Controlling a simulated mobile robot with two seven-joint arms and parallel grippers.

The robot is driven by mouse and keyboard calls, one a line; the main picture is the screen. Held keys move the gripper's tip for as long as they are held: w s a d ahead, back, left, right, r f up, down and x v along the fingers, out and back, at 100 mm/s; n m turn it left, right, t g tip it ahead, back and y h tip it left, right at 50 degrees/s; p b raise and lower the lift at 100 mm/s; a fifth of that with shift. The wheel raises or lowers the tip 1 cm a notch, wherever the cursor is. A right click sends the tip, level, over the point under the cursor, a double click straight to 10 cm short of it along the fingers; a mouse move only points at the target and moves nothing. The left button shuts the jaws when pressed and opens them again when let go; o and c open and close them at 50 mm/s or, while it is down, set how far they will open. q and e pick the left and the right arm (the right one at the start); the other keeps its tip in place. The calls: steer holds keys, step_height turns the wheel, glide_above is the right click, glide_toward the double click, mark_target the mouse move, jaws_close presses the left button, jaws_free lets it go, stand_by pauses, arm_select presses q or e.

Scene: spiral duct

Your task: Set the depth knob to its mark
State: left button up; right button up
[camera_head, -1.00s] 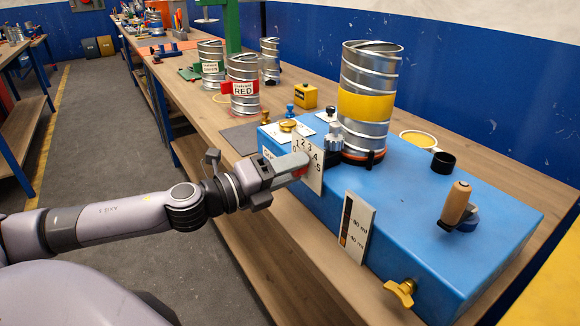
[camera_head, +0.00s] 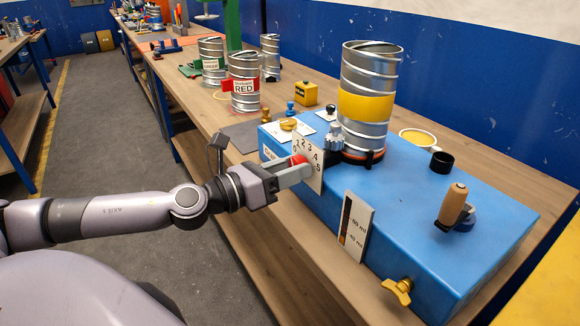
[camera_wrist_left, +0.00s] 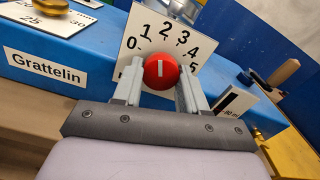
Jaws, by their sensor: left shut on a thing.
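The depth knob is a round red knob (camera_wrist_left: 160,72) with a white line on its face. It sits in front of a white dial plate (camera_wrist_left: 134,20) numbered 0 to 5. In the left wrist view its line stands nearly upright, roughly toward 1 to 2; I cannot make out a separate mark. My left gripper (camera_wrist_left: 160,92) is shut on the knob, one finger on each side. In the head view the gripper (camera_head: 298,172) reaches the dial plate (camera_head: 312,172) from the left, and the knob shows only as a red patch. My right gripper is not in view.
The dial is on the front of a blue machine (camera_head: 420,215). A metal duct with a yellow band (camera_head: 364,105) stands on it. A small scale plate (camera_head: 354,226), a yellow wing knob (camera_head: 399,290) and a wooden-handled crank (camera_head: 455,205) are to the right.

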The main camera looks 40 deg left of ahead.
arm_select(q)
steer(key=shift+m, duration=0.7)
steer(key=o, duration=1.1)
steer(key=shift+c, duration=0.2)
steer(key=v, duration=0.7)
steer(key=shift+p, duration=0.3)
